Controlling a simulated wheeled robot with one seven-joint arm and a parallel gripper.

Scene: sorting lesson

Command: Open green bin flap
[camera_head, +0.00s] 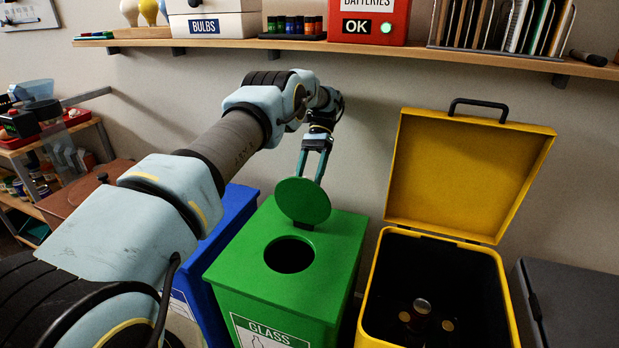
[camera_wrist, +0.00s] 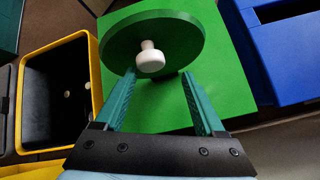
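The green bin (camera_head: 340,240) is labelled GLASS and has a round hole (camera_head: 290,254) in its lid. Its round green flap (camera_head: 303,201) stands raised at the back of the hole, so the hole is uncovered. In the wrist view the flap (camera_wrist: 185,38) shows a white knob (camera_wrist: 150,60). My gripper (camera_head: 311,174) is above and behind the flap, fingers pointing down. In the wrist view my gripper (camera_wrist: 159,76) has its fingers spread, with the knob just beyond and between the tips. Contact with the flap cannot be told.
A blue bin (camera_head: 236,212) stands left of the green one, partly behind my arm. A yellow bin (camera_head: 375,290) with its lid (camera_head: 465,175) up stands to the right, and a dark grey bin (camera_head: 575,305) beyond. A shelf (camera_head: 440,55) runs along the wall above my arm.

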